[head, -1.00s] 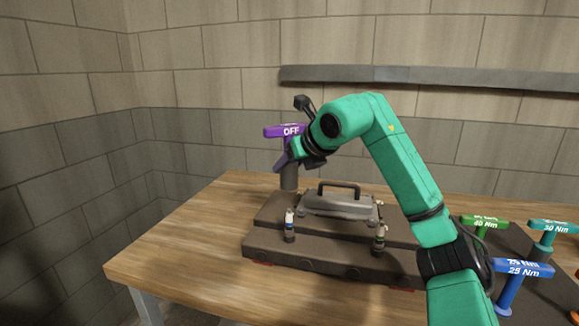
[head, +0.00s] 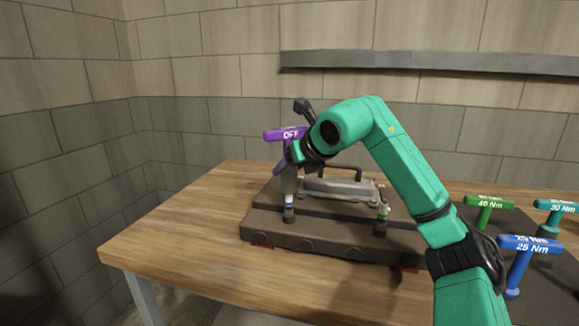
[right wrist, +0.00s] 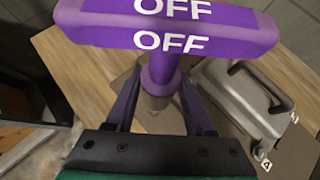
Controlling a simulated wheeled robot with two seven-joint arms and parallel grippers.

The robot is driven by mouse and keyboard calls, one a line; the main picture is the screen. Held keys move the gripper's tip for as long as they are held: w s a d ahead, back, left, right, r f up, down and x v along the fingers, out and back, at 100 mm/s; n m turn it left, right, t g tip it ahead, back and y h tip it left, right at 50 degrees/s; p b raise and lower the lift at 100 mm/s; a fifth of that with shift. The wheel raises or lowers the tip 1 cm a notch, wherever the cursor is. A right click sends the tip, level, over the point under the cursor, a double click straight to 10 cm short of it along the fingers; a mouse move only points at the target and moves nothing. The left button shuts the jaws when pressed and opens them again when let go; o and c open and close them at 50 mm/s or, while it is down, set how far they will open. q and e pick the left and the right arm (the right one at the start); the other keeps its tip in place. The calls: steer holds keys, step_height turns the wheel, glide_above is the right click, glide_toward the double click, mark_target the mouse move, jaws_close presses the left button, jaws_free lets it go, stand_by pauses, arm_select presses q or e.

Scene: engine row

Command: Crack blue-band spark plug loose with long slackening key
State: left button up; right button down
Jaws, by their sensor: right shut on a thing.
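The long slackening key is purple, with a T-handle marked "OFF" (head: 285,134). My right gripper (head: 290,156) is shut on its shaft just below the handle. The key stands roughly upright, its grey lower end (head: 289,184) directly above the blue-band spark plug (head: 288,208) at the left of the engine block. The two look very close, but I cannot tell whether they touch. In the right wrist view the handle (right wrist: 165,28) fills the top, with the shaft between the fingers (right wrist: 160,100); the plug is hidden there. My left gripper is not in view.
The dark engine block (head: 320,240) carries a grey cover with a handle (head: 338,188). Another plug with a green band (head: 381,220) stands at its right. Green (head: 489,202), teal (head: 555,206) and blue (head: 529,245) T-keys stand on the right. The table's left side is clear.

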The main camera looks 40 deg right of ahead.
mark_target(294, 189)
steer(key=shift+f+b, duration=2.4)
steer(key=shift+f, duration=0.55)
steer(key=shift+f, duration=0.2)
steer(key=shift+s+a, duration=0.2)
steer(key=shift+w+d, duration=0.1)
steer(key=shift+d, duration=0.05)
